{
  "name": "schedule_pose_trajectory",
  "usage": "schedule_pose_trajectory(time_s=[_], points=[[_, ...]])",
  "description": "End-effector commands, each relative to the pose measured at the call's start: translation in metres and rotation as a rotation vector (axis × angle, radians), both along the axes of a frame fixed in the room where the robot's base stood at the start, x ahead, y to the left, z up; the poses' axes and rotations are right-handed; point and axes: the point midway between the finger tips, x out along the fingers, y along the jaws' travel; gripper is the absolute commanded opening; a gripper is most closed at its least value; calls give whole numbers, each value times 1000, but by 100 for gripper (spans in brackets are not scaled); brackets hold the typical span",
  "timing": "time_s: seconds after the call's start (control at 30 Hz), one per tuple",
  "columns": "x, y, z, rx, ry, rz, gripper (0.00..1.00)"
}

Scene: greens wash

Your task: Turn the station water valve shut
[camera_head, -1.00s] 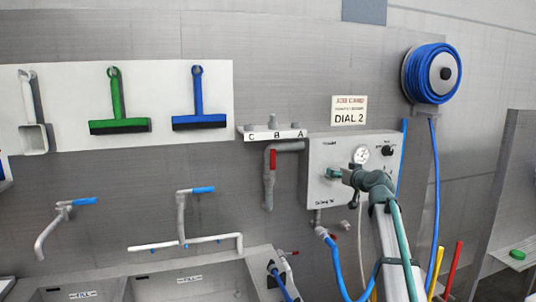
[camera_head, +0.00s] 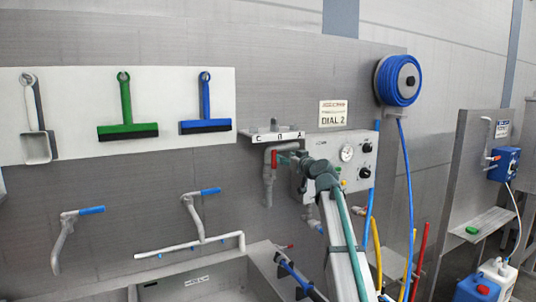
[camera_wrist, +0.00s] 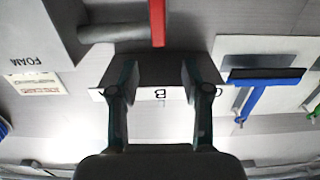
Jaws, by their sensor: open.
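A red lever handle (camera_head: 273,159) sits upright on the grey pipe (camera_head: 267,185) beside the control box. In the wrist view, which is upside down, the red handle (camera_wrist: 157,22) appears at the top centre, beyond my fingertips and apart from them. My gripper (camera_wrist: 157,70) is open with nothing between its fingers. In the head view my gripper (camera_head: 287,156) is just right of the red handle, in front of the box's left edge. Its fingers are small and partly merged with the arm there.
The control box (camera_head: 365,157) with a gauge and knobs is right of the pipe, partly behind my arm. A small shelf marked C, B, A (camera_head: 273,136) is above the pipe. A blue hose reel (camera_head: 398,80) hangs at right. Sink taps (camera_head: 194,215) stand lower left.

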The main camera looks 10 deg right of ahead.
Motion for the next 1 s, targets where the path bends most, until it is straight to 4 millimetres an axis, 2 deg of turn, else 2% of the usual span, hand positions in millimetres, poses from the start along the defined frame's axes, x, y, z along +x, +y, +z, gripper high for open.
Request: schedule_pose_trajectory(time_s=[0.6,0.73,1.0], points=[[87,31,3,0,2,1,48],[95,34,1,1,1,1,48],[95,35,0,0,0,0,48]])
